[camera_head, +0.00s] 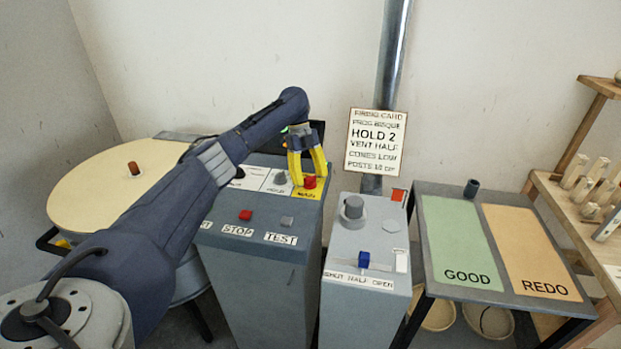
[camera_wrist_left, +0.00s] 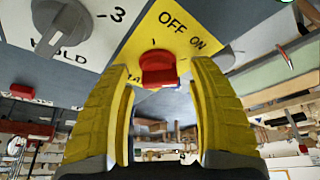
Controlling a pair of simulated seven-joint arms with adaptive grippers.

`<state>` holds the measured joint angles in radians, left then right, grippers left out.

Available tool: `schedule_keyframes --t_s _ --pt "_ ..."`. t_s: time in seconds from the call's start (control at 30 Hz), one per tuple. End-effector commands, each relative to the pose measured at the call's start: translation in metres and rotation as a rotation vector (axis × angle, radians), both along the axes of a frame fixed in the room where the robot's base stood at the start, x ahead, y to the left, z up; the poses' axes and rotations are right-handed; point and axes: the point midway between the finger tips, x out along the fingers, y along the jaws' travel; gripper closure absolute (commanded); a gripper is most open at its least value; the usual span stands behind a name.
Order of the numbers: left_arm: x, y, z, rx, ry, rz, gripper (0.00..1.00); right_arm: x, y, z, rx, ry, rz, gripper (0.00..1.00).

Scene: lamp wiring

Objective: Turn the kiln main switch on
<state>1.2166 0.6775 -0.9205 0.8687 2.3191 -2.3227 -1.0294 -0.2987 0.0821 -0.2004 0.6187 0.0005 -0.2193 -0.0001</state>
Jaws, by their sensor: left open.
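The kiln main switch is a red knob (camera_head: 310,182) on a yellow plate at the right end of the control box's top. In the left wrist view the red knob (camera_wrist_left: 158,68) stands below the printed words OFF and ON. I cannot tell which word it points to. My left gripper (camera_head: 308,174) comes down over the knob with its yellow fingers open. In the wrist view the fingertips of the left gripper (camera_wrist_left: 160,76) are on either side of the knob, with gaps showing. My right gripper is not in view.
A grey HOLD dial (camera_wrist_left: 62,25) sits beside the yellow plate. A red STOP button (camera_head: 245,215) and a grey TEST button (camera_head: 287,221) are on the box's front. A vent box with a blue slider (camera_head: 364,258) stands right, then a GOOD/REDO table (camera_head: 472,280).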

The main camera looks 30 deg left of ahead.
Motion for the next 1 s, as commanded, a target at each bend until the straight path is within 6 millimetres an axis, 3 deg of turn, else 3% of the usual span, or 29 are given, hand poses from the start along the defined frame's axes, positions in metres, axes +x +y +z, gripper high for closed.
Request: schedule_keyframes --t_s 0.57,1.0 --pt "0.016 0.03 0.085 -0.002 -0.003 0.002 0.41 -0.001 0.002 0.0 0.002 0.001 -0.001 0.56" --pt "0.02 0.039 0.108 -0.002 -0.002 -0.001 0.41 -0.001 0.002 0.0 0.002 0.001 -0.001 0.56"
